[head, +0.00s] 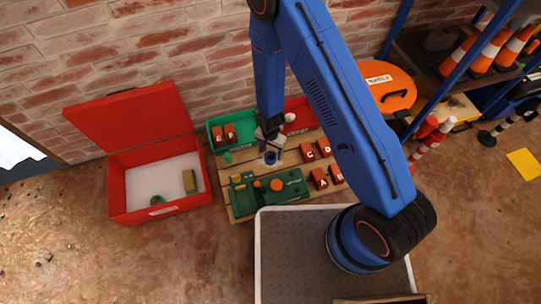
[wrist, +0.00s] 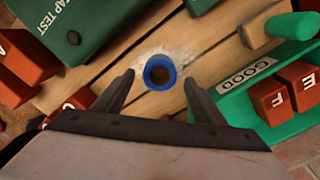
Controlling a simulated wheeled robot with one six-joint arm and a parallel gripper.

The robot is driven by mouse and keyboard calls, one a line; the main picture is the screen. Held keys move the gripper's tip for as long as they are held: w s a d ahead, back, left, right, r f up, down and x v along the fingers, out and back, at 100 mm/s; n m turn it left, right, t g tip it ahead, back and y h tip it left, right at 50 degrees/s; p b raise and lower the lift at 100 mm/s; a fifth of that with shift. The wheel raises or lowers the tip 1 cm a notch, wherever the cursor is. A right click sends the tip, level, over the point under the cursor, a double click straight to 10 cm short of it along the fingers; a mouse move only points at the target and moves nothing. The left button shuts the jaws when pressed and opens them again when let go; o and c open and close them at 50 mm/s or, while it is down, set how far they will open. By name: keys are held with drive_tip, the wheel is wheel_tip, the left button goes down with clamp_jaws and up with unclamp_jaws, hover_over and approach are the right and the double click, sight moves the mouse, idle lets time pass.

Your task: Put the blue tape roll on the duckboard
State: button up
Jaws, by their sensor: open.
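The blue tape roll (wrist: 159,72) appears to rest on a bare plank of the wooden duckboard (wrist: 218,52), its hole facing up. My gripper (wrist: 159,77) is open above it, with one finger on each side and a gap to both. In the head view the roll (head: 270,158) shows just below my gripper (head: 269,138), near the middle of the duckboard (head: 291,158). How high the fingertips are above the planks I cannot tell.
Around the roll on the duckboard are a green case (head: 268,190), lettered red blocks (head: 319,178) and a green tray (head: 232,122) with red blocks E and F. An open red box (head: 160,211) stands left. My arm hides part of the right side.

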wheel_tip(320, 180, up, 8)
drive_tip(key=shift+f, duration=0.25)
drive_tip(key=shift+r, duration=0.1)
wheel_tip(320, 180, up, 16)
drive_tip(key=n+t, duration=0.1)
hover_over(271, 156)
drive_tip(key=w+d, duration=0.4)
drive_tip(key=d, duration=0.1)
drive_tip(key=s+d+r+n+t, duration=0.1)
drive_tip(key=d+r, duration=0.3)
drive_tip(key=r, duration=0.4)
drive_tip(key=s+d+r+n, duration=0.15)
drive_tip(key=d+r, duration=0.25)
drive_tip(key=r, duration=0.4)
drive_tip(key=s+d+r+t, duration=0.1)
drive_tip(key=s+d+r, duration=0.35)
drive_tip(key=r, duration=0.25)
drive_tip(key=s+d+r, duration=0.4)
drive_tip(key=s+r, duration=0.1)
drive_tip(key=r, duration=0.1)
drive_tip(key=s+d+r+n+t, duration=0.1)
drive_tip(key=s+d+r, duration=0.1)
drive_tip(key=s, duration=0.5)
drive_tip(key=s+d+r+n, duration=0.1)
drive_tip(key=s+d+r, duration=0.2)
drive_tip(key=s, duration=0.3)
drive_tip(key=shift+s+d+r+t, duration=0.3)
drive_tip(key=shift+s+r+t, duration=0.1)
drive_tip(key=shift+r, duration=0.5)
